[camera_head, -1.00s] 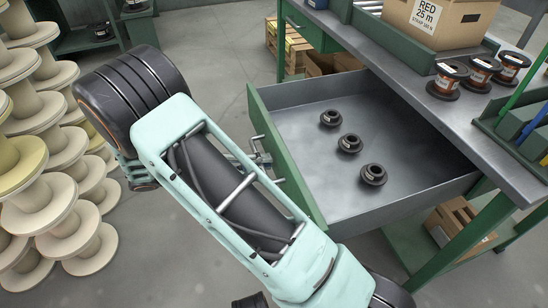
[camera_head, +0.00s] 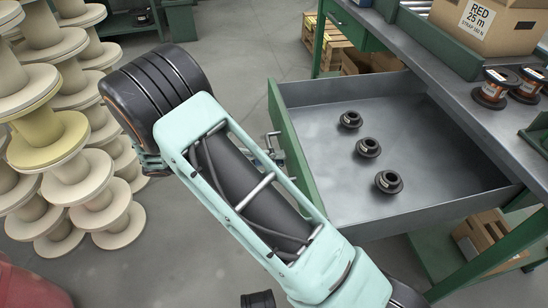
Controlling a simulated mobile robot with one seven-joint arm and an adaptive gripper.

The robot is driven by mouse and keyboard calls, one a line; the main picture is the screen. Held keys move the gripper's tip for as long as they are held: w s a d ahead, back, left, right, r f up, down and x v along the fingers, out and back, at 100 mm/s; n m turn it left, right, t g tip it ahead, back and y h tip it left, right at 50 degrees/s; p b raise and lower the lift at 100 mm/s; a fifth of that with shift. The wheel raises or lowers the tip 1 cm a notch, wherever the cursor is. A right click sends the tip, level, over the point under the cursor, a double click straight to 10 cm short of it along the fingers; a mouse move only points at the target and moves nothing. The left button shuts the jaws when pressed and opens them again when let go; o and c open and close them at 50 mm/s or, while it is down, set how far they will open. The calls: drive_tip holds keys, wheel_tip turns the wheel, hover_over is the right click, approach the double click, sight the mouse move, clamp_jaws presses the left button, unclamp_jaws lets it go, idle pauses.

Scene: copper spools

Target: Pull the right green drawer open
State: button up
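The right green drawer (camera_head: 296,165) stands well out from under the workbench, its grey metal inside showing. Three small dark spools lie in it in a slanting row: one at the back (camera_head: 350,120), one in the middle (camera_head: 368,147) and one nearest me (camera_head: 388,181). My pale green arm reaches across in front of the drawer. My gripper (camera_head: 272,146) is at the metal handle on the drawer's front, mostly hidden behind my arm. I cannot tell whether its fingers are closed on the handle.
The grey benchtop (camera_head: 478,115) carries a cardboard box (camera_head: 487,25) and copper spools (camera_head: 493,88). Stacks of cream spools (camera_head: 80,180) stand at the left. A red thing (camera_head: 30,288) shows at the lower left corner. Grey floor lies open between the stacks and the drawer.

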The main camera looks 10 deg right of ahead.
drive_tip(key=o, duration=0.4)
drive_tip(key=v, duration=1.2)
drive_tip(key=shift+w, duration=0.1)
